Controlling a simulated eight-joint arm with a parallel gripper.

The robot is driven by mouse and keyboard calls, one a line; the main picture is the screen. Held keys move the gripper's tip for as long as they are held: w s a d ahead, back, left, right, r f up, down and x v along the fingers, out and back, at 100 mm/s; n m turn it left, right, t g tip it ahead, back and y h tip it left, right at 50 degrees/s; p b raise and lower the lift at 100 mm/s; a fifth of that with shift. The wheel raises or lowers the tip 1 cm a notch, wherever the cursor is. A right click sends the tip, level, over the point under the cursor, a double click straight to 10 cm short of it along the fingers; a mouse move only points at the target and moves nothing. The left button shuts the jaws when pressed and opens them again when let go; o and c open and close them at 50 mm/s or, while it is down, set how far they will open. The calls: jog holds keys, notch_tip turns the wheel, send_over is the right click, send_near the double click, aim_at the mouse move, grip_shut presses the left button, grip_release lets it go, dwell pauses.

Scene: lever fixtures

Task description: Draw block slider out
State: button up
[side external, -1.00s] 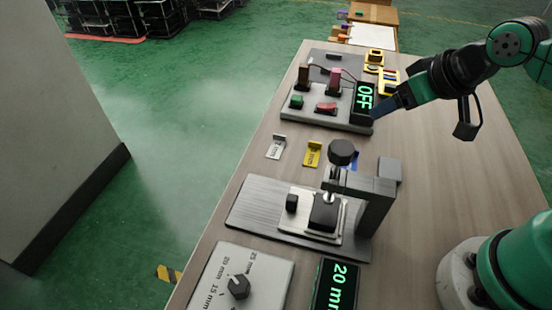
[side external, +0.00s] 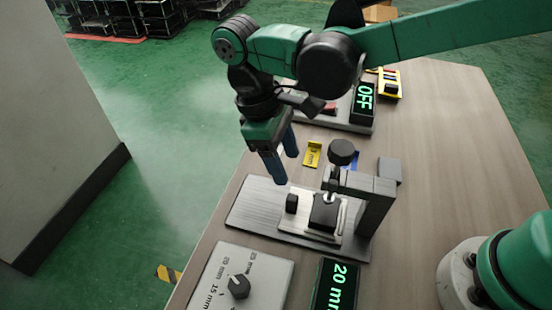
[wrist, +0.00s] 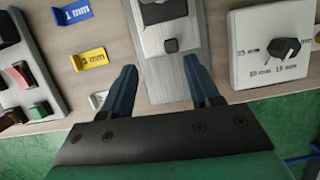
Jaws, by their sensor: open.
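The block slider fixture has a grey metal base (side external: 254,205) with a light plate carrying a small black block knob (side external: 292,203) and a larger black block (side external: 323,212) under a post with a round black knob (side external: 342,152). My gripper (side external: 287,168) is open and empty, pointing down above the far left part of the base, apart from the small knob. In the wrist view my gripper (wrist: 164,88) has its blue fingers spread on either side of the base (wrist: 187,75), and the small knob (wrist: 171,45) shows beyond and between the fingertips.
A dial box (side external: 238,275) and a display reading 20 mm (side external: 336,285) stand at the near end. A switch panel with an OFF display (side external: 363,103) is behind. A yellow 2 mm tag (wrist: 90,60) and a blue 1 mm tag (wrist: 72,15) lie beside the base.

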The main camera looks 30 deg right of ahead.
aim_at(292, 198)
jog(key=shift+s+a+f+n+g+h, duration=0.25)
jog(key=shift+a+f+n+g+h, duration=0.05)
jog(key=shift+a+f, duration=0.35)
jog(key=shift+x, duration=2.7)
grip_shut()
jog(key=shift+a, duration=0.1)
